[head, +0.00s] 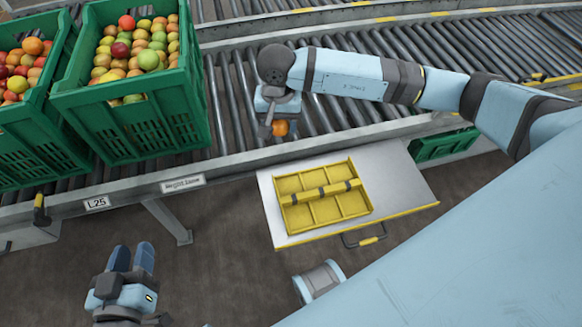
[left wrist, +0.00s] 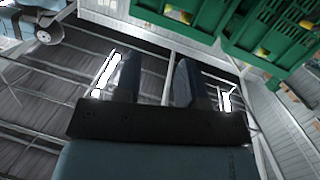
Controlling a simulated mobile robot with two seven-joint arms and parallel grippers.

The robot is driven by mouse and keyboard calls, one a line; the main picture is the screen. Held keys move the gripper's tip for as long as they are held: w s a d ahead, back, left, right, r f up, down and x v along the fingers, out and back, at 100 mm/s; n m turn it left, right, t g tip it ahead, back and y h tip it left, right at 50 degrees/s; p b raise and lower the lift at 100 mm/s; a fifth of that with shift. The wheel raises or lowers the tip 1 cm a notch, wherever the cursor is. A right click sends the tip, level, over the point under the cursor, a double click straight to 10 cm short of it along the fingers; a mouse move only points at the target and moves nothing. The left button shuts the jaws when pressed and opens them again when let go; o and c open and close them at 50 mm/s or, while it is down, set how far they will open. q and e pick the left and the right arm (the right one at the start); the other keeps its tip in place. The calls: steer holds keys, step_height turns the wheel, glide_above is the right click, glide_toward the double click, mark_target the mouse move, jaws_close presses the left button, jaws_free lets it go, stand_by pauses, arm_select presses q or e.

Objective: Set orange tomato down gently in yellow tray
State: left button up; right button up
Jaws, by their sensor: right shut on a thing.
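The orange tomato (head: 281,129) is held in my right gripper (head: 275,125), which points down over the near edge of the roller conveyor. The tomato's upper part is hidden by the gripper. The yellow tray (head: 326,209) has several compartments and a bar with dark bands across its middle. It lies below and to the right of the tomato, clearly apart from it, and its compartments look empty. My left gripper (head: 132,257) is at the lower left, away from the tray. In the left wrist view its two fingers (left wrist: 158,80) stand apart with nothing between them.
The tray sits on a white shelf (head: 405,185) with a yellow front edge. Green crates of mixed tomatoes (head: 135,125) stand on the conveyor (head: 225,105) at left; they also show in the left wrist view (left wrist: 185,18). Another green crate (head: 445,146) is behind the shelf.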

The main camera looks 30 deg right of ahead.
steer(key=shift+s+a+f+m+b, duration=0.1)
steer(key=shift+s+f+m+b, duration=0.95)
steer(key=shift+f, duration=1.5)
steer(key=shift+s+a+f+m+b, duration=0.1)
steer(key=shift+s+f+m+b, duration=0.6)
steer(key=shift+f+b, duration=1.25)
steer(key=shift+s+a+f+m+b, duration=0.1)
steer(key=shift+s+f+m+b, duration=0.7)
steer(key=shift+f, duration=2.3)
arm_select(q)
steer(key=shift+s+d+f+m+h, duration=0.1)
steer(key=shift+d+f+m+h, duration=0.05)
steer(key=shift+d+h, duration=0.45)
steer(key=shift+s+d+f+m+h, duration=0.1)
steer(key=shift+d+f+m+h, duration=0.05)
steer(key=shift+d+h, duration=0.45)
arm_select(e)
steer(key=shift+d+f, duration=0.1)
steer(key=shift+f, duration=0.25)
arm_select(q)
steer(key=shift+f+b, duration=0.55)
steer(key=shift+b, duration=0.15)
arm_select(e)
steer(key=shift+f, duration=0.65)
steer(key=o, duration=0.8)
steer(key=shift+s, duration=0.1)
steer(key=c, duration=0.3)
steer(key=shift+c, duration=0.2)
